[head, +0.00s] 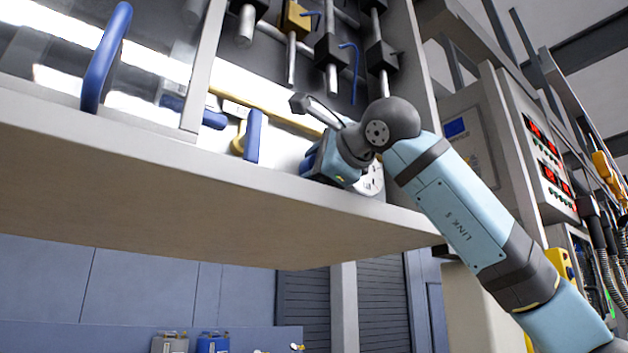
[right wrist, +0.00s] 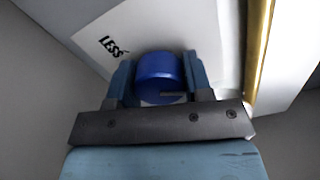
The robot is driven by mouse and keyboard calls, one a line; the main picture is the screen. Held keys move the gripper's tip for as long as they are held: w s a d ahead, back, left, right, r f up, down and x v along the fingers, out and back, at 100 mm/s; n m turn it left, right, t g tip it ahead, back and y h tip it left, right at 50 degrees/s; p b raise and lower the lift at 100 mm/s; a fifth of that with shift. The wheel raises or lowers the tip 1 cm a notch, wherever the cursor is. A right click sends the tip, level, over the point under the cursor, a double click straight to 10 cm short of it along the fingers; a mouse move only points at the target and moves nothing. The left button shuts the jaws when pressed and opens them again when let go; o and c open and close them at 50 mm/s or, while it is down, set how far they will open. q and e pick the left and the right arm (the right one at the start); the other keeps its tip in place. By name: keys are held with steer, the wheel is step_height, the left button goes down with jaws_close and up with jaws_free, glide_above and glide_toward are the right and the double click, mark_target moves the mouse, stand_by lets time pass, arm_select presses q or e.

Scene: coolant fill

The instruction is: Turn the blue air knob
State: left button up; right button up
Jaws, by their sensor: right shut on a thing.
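The blue air knob (right wrist: 159,72) is a round blue cap in the right wrist view. It stands in front of a white plate marked "LESS" (right wrist: 114,46). My right gripper (right wrist: 158,84) has one finger on each side of the knob and is shut on it. In the head view my right gripper (head: 318,163) reaches into the cabinet above its lower ledge. The knob cannot be made out clearly there, behind the gripper and wrist. My left gripper is in neither view.
A yellow pipe (right wrist: 259,50) runs close to the right of the knob. A blue handle (head: 253,135) and a large blue bar handle (head: 105,57) are to the left. The cabinet's ledge (head: 200,180) lies just below my wrist. Metal rods and black blocks (head: 331,51) hang above.

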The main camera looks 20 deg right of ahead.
steer(key=m+b, duration=0.2)
steer(key=m, duration=0.1)
steer(key=shift+f+m, duration=0.2)
steer(key=shift+m, duration=0.1)
steer(key=shift+m+b, duration=0.6)
steer(key=shift+m, duration=0.6)
steer(key=shift+m+b, duration=0.35)
steer(key=shift+m, duration=0.45)
steer(key=shift+r+m, duration=0.1)
steer(key=shift+m, duration=0.2)
steer(key=o, duration=0.9)
steer(key=shift+s, duration=0.15)
